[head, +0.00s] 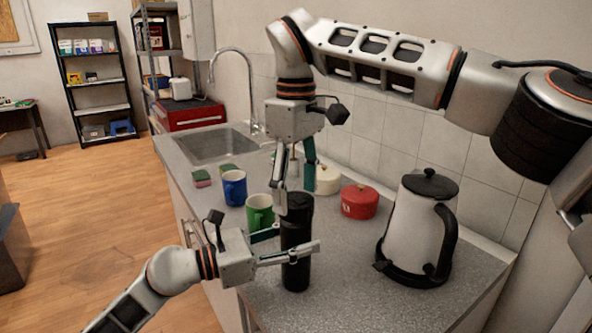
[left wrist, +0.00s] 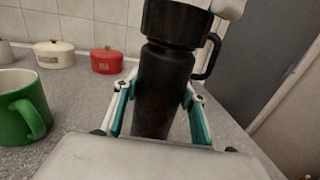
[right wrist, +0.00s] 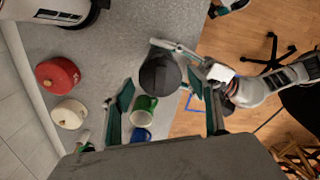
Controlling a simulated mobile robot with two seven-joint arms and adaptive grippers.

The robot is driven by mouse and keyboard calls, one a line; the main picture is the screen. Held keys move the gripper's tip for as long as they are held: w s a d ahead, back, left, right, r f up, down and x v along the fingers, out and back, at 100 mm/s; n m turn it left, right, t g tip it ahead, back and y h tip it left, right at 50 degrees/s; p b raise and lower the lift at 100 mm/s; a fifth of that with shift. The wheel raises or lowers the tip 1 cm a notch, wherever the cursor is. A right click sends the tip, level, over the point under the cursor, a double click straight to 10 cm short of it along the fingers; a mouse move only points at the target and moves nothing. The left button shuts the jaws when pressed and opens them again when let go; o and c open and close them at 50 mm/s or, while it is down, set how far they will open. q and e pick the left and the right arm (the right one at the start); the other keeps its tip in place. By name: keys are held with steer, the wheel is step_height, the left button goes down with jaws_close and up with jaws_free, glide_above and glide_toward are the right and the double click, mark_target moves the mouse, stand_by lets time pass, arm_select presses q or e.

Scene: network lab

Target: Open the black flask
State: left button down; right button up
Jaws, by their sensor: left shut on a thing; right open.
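The black flask (head: 296,243) stands upright on the grey counter, its wider black cap (head: 299,202) on top. My left gripper (head: 290,246) is shut on the flask's body from the side; its fingers also show on both sides of the body in the left wrist view (left wrist: 160,110). My right gripper (head: 296,175) points down above the cap, open. In the right wrist view the cap (right wrist: 159,74) appears from above, beyond the open fingers (right wrist: 165,100) and not between them. The cap's underside is hidden.
A green mug (head: 260,212) and a blue mug (head: 234,188) stand close left of the flask. A red pot (head: 359,202) and cream pot (head: 327,180) sit behind it. A white kettle (head: 415,225) stands right. The sink (head: 210,145) is at the far left.

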steer(key=shift+f, duration=1.15)
